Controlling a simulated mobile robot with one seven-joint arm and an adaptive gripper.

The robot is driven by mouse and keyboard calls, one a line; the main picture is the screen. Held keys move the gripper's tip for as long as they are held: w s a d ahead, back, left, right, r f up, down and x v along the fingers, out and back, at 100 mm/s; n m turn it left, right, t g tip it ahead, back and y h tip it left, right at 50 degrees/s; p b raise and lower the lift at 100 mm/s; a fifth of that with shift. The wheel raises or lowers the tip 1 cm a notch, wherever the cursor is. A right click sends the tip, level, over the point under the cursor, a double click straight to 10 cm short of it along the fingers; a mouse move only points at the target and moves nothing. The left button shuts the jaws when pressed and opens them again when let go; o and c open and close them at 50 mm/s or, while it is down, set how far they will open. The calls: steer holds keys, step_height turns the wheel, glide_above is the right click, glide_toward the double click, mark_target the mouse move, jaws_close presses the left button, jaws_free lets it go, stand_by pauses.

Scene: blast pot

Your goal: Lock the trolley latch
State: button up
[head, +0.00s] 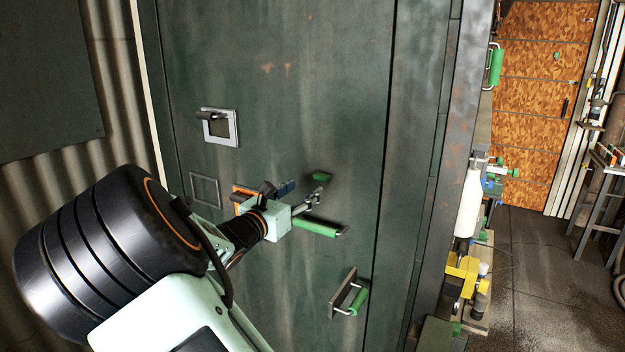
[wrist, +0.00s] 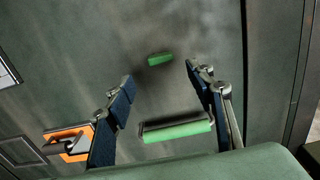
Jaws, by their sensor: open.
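A tall dark green metal panel (head: 290,110) fills the middle of the head view. A small green knob (head: 321,177) is on it; in the wrist view the knob (wrist: 159,58) shows just past and between my fingertips. A green horizontal bar handle (head: 318,229) is below it and shows between my fingers in the wrist view (wrist: 178,130). I cannot tell which fitting is the trolley latch. My gripper (head: 304,191) is open and empty in front of the panel, its fingers (wrist: 160,73) apart. Contact with the knob or handle cannot be made out.
An orange-framed fitting (wrist: 68,140) is left of my fingers. A grey-framed recess (head: 220,128) is higher up, and a lower green handle (head: 357,301) is at the right. Shelves with a white bottle (head: 469,203) stand beyond the panel. Open floor (head: 535,260) lies right.

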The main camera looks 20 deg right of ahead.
mark_target(320, 179)
steer(key=x, duration=0.9)
steer(key=shift+c, duration=0.6)
steer(key=c, duration=1)
